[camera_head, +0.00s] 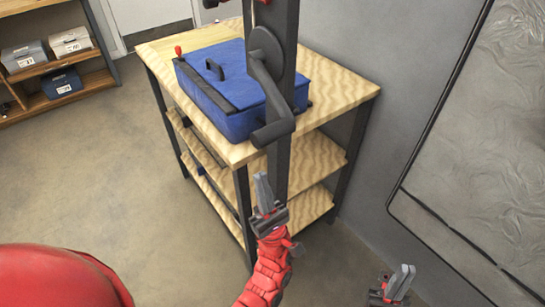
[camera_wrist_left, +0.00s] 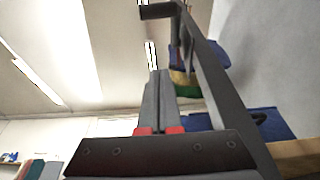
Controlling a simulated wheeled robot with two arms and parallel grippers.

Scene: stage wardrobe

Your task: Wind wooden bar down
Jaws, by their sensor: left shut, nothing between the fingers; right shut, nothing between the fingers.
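A dark crank (camera_head: 262,75) is mounted on an upright dark post (camera_head: 278,165) in the head view. Its round hub is up the post, and its grip (camera_head: 272,132) hangs at the lower end of the arm. My left gripper (camera_head: 263,178) is shut and empty, below the grip and apart from it, pointing up. In the left wrist view the shut fingers (camera_wrist_left: 158,75) point up beside the post (camera_wrist_left: 228,95), with a dark crank-like piece (camera_wrist_left: 158,11) above them. My right gripper (camera_head: 406,270) is shut and empty at the lower right. I cannot make out the wooden bar.
A wooden shelf table (camera_head: 335,85) stands behind the post, with a blue lidded case (camera_head: 225,85) on top. A low shelf (camera_head: 90,83) with boxes is at the far left. A dark-framed panel (camera_head: 475,130) is on the right. The floor (camera_head: 120,180) at left is clear.

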